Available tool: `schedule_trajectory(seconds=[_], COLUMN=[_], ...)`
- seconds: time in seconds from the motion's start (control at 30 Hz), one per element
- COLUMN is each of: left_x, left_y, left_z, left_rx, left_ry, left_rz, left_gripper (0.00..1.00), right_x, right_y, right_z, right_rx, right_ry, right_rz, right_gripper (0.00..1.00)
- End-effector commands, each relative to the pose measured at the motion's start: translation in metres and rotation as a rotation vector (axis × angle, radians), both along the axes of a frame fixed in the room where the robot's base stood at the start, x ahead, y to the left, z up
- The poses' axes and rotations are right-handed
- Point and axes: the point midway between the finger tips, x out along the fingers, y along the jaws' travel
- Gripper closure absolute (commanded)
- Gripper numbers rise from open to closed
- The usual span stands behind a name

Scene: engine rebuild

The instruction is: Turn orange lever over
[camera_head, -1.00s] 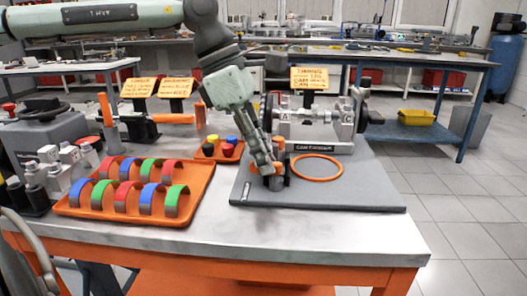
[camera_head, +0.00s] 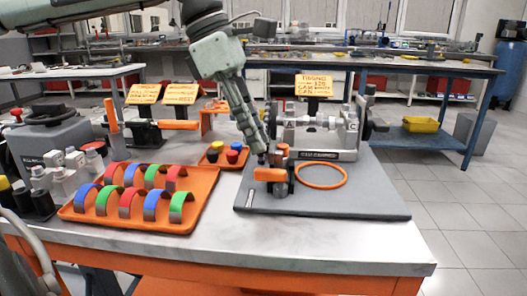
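A small clamp post (camera_head: 281,187) stands on the grey mat, with an orange lever (camera_head: 269,174) lying level and pointing left from its top. My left gripper (camera_head: 264,160) comes down from above, with its tips just over or behind the lever. I cannot tell whether they touch it, or whether the fingers are open or shut. Part of the post and lever joint is hard to make out. My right gripper is not in view.
An orange ring (camera_head: 320,176) lies on the grey mat (camera_head: 370,200) beside the post. The metal camshaft stand (camera_head: 325,135) is behind. An orange tray (camera_head: 130,224) holds several coloured half-shells. Left of the stand are small coloured caps (camera_head: 232,157). Orange handles (camera_head: 180,125) stand further left.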

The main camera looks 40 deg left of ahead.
Motion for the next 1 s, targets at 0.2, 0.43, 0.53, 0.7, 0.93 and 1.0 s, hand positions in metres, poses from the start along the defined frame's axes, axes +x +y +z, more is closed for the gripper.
schedule_trajectory(seconds=[0.2, 0.43, 0.53, 0.7, 0.93, 1.0], left_x=[-0.004, -0.005, -0.005, -0.006, -0.010, -0.012], left_y=[0.007, 0.007, 0.007, 0.004, -0.011, -0.017], left_z=[0.019, 0.021, 0.021, 0.021, 0.023, 0.023], left_rx=[0.001, 0.000, 0.000, 0.019, 0.093, 0.105], left_ry=[0.000, 0.001, 0.001, 0.024, 0.100, 0.105], left_rz=[0.000, 0.000, 0.000, 0.077, 0.567, 0.761], left_gripper=[0.78, 0.78, 0.75, 0.54, 0.31, 0.31], right_x=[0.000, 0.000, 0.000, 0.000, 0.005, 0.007], right_y=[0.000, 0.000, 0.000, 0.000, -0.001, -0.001], right_z=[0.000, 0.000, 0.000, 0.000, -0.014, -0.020], right_rx=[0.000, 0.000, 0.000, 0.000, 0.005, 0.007], right_ry=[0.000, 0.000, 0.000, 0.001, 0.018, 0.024], right_rz=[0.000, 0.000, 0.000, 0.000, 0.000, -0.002], right_gripper=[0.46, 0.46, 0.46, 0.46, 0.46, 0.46])
